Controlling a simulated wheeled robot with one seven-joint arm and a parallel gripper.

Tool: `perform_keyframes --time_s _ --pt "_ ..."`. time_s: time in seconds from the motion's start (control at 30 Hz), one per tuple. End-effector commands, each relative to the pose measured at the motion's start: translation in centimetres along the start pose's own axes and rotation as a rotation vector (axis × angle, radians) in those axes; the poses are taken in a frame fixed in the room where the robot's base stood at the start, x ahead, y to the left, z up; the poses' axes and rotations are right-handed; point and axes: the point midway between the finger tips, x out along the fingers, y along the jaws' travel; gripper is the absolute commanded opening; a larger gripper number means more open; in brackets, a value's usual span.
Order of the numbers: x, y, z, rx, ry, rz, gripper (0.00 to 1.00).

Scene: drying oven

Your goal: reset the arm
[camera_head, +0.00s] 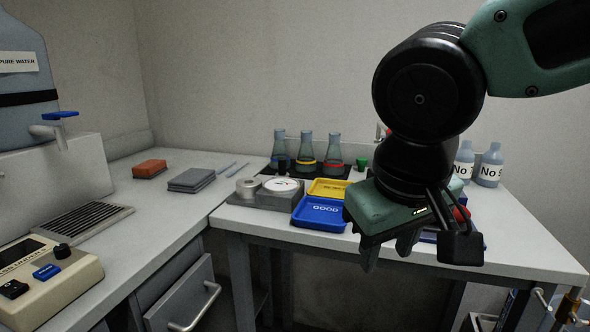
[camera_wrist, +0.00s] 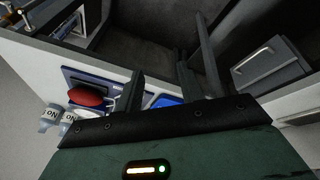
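My gripper (camera_head: 389,255) hangs in front of the right-hand table's front edge, below the black wrist joints, with its fingers pointing down. The two grey fingers stand apart with nothing seen between them. In the wrist view my gripper (camera_wrist: 160,82) also shows its fingers apart and empty, with the table edge and the dark space under the table beyond. My arm reaches in from the upper right and hides part of the table's right side.
Blue tray (camera_head: 320,213) and yellow tray (camera_head: 328,188) lie left of my gripper. A red object (camera_wrist: 87,96) lies on a dark blue tray near my gripper. A drawer (camera_head: 183,297) is at lower left.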

Motion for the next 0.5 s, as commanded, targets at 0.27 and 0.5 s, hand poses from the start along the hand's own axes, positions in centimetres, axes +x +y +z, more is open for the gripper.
perform_keyframes --time_s 0.27,0.5 --pt "6.7 -2.5 10.8 -0.243 -0.197 -0.184 0.39" --pt "5.6 -2.6 13.7 -0.319 -0.237 -0.254 0.39"
